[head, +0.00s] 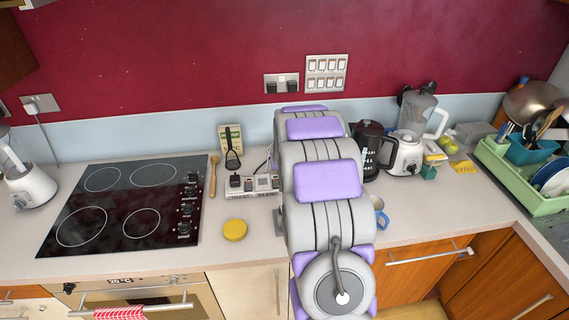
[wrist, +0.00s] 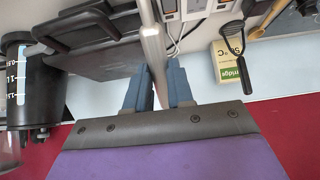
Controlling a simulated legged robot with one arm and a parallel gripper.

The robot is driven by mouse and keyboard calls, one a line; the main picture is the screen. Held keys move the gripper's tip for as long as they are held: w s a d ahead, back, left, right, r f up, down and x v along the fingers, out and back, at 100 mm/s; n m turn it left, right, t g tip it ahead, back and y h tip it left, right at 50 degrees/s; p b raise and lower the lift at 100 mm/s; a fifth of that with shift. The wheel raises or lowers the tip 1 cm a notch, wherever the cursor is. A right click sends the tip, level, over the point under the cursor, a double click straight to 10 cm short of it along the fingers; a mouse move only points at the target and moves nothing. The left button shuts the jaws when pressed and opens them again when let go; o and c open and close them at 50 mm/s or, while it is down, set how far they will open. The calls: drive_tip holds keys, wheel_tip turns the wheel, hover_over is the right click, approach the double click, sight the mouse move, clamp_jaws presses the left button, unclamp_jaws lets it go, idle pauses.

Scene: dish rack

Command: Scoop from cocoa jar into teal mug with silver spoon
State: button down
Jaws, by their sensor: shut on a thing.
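In the wrist view my gripper (wrist: 158,78) has its two blue fingers closed around a silver metal handle (wrist: 151,40), which fits the silver spoon. The handle runs up out of the top of the picture, so the bowl end is not in view. In the head view my arm hides the gripper and spoon. A blue mug (head: 382,219), perhaps the teal mug, stands on the counter just right of my arm, partly hidden by it. I cannot make out a cocoa jar in either view.
A round yellow lid or disc (head: 235,230) lies left of my arm. The black hob (head: 125,206) and a wooden spoon (head: 213,176) are farther left.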

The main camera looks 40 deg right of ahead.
wheel_tip(320, 180, up, 4)
drive_tip(key=shift+r+p, duration=0.2)
drive_tip(key=shift+p, duration=0.3)
drive_tip(key=shift+w+d+p, duration=0.15)
drive_tip(key=shift+w+p, duration=0.1)
drive_tip(key=shift+p, duration=0.2)
drive_tip(key=g+p, duration=0.1)
drive_tip(key=w+d+f+g+y+p, duration=0.1)
drive_tip(key=shift+w+d+f+p, duration=0.1)
drive_tip(key=shift+w+f+p, duration=0.2)
drive_tip(key=shift+p, duration=0.05)
drive_tip(key=shift+w+d+f+g+y+p, duration=0.25)
drive_tip(key=shift+w+f+g+y+p, duration=0.15)
drive_tip(key=shift+f+g+p, duration=0.2)
drive_tip(key=shift+w+d+f+g+y+p, duration=0.2)
drive_tip(key=shift+w+f+g+y+p, duration=0.25)
drive_tip(key=shift+p, duration=0.25)
drive_tip(key=shift+w, duration=0.15)
drive_tip(key=shift+w+d+f+g+y+p, duration=0.2)
drive_tip(key=shift+d+f+g+y+p, duration=0.1)
drive_tip(key=shift+g+p, duration=0.25)
